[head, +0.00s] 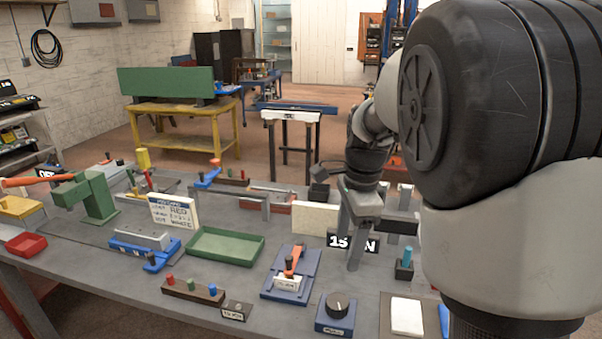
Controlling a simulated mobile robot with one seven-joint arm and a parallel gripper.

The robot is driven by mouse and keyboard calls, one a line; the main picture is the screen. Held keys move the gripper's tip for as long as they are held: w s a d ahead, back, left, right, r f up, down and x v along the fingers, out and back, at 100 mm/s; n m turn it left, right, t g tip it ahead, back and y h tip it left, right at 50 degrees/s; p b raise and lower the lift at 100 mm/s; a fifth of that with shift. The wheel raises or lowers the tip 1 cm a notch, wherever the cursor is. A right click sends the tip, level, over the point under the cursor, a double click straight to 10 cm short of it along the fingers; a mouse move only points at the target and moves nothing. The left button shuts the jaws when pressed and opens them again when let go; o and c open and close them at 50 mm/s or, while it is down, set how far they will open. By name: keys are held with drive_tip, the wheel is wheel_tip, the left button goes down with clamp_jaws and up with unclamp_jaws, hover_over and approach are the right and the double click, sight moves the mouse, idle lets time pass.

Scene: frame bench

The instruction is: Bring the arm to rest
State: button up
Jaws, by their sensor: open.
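My gripper (356,236) is at the right of the middle in the head view, over the grey bench (110,290). Its fingers point down and stand apart, with nothing seen between them. A dark sign with white characters (341,242) shows behind the near finger, partly covered. Whether the fingertips touch the bench top I cannot tell. My arm fills the right side of the picture and hides the bench's right part.
A green tray (226,262), a blue fixture with an orange lever (290,275), a dial box (336,313) and a block with coloured pegs (192,290) stand near the gripper. A white card (174,212) and a green press (95,195) are at left. The front-left bench top is clear.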

drive_tip(key=s+r+n+t, duration=0.2)
drive_tip(key=s+r+n, duration=0.1)
drive_tip(key=s+n, duration=0.5)
drive_tip(key=s+r+n+t, duration=0.2)
drive_tip(key=s+r+n, duration=0.2)
drive_tip(key=s+n, duration=0.5)
drive_tip(key=s+p, duration=0.1)
drive_tip(key=s, duration=0.3)
drive_tip(key=shift+r+t+h, duration=0.25)
drive_tip(key=shift+t+h, duration=0.05)
drive_tip(key=shift+t, duration=0.1)
